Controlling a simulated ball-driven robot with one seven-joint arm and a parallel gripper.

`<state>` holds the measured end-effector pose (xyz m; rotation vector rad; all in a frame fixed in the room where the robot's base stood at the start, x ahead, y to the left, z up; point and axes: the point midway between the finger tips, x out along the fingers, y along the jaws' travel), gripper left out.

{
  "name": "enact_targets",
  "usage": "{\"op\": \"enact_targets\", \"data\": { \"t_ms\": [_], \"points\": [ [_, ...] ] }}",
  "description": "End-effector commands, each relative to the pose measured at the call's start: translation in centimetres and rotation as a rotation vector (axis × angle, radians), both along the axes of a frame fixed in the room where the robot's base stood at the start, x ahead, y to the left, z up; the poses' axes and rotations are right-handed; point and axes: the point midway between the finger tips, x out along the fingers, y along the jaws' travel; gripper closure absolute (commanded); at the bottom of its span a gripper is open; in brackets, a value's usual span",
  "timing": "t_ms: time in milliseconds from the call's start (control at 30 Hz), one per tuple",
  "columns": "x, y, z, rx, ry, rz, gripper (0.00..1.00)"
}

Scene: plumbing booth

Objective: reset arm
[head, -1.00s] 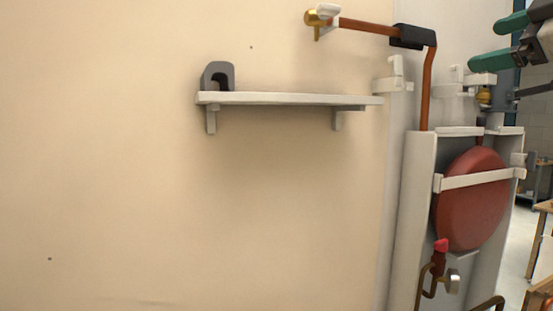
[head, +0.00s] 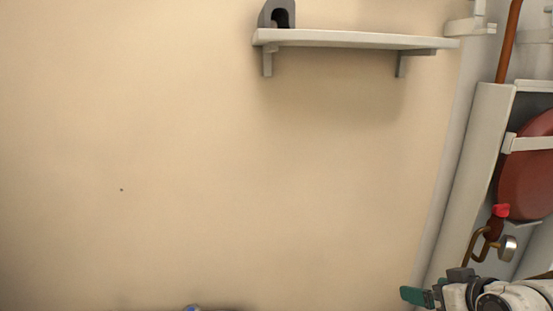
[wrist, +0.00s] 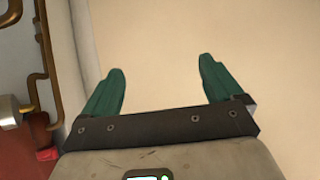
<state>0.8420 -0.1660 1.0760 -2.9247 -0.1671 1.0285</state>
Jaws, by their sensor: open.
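My gripper (wrist: 160,85) shows in the wrist view with its two green fingers spread wide apart and nothing between them. Behind the fingers is plain beige wall. In the head view one green finger of my gripper (head: 418,296) shows at the bottom right, with the wrist beside it partly cut off by the lower edge. The gripper is below the shelf and apart from it.
A pale shelf (head: 350,40) on the beige wall holds a dark grey arched object (head: 277,14). At the right are a white frame (head: 482,160), a red round vessel (head: 530,175) and a red-capped valve (head: 499,214). The wall's middle is clear.

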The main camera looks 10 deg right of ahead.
Motion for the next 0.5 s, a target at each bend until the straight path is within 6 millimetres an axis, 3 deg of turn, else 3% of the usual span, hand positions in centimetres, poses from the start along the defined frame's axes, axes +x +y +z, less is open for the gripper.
{"op": "enact_targets", "data": {
  "t_ms": [33, 200, 400, 500],
  "points": [
    [-1.6, 1.7, -3.2, 0.021, 0.063, -0.001, 0.07],
    [-8.1, 5.8, -11.7, 0.05, 0.273, -0.026, 0.07],
    [-18.2, 8.9, -19.3, 0.022, 0.525, -0.059, 0.07],
    [-23.2, 9.3, -21.6, -0.014, 0.638, -0.075, 0.07]
  ]
}}
